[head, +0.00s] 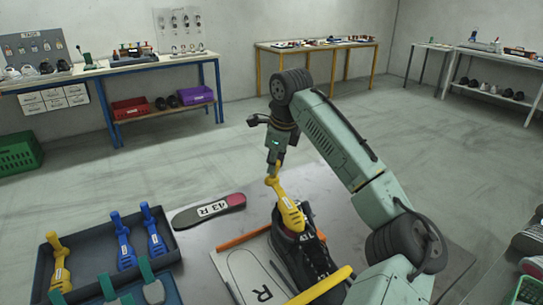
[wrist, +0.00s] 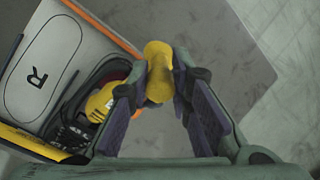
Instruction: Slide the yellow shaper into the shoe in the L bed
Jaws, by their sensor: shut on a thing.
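My gripper (head: 275,166) is shut on the top knob of a yellow shaper (head: 291,214). The shaper is tilted, and its lower end is at the opening of a black shoe (head: 318,258). How deep it reaches is hidden. In the wrist view, the knob (wrist: 158,72) is between my fingers (wrist: 158,85), and the yellow body (wrist: 99,102) shows at the shoe opening (wrist: 75,125). The shoe lies in a bed beside a white panel marked R (head: 245,270), also visible in the wrist view (wrist: 42,78). No L marking shows.
An orange bar (head: 243,240) and a yellow bar (head: 322,287) edge the bed. A sole marked 43 R (head: 208,211) lies behind it. Benches stand farther back.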

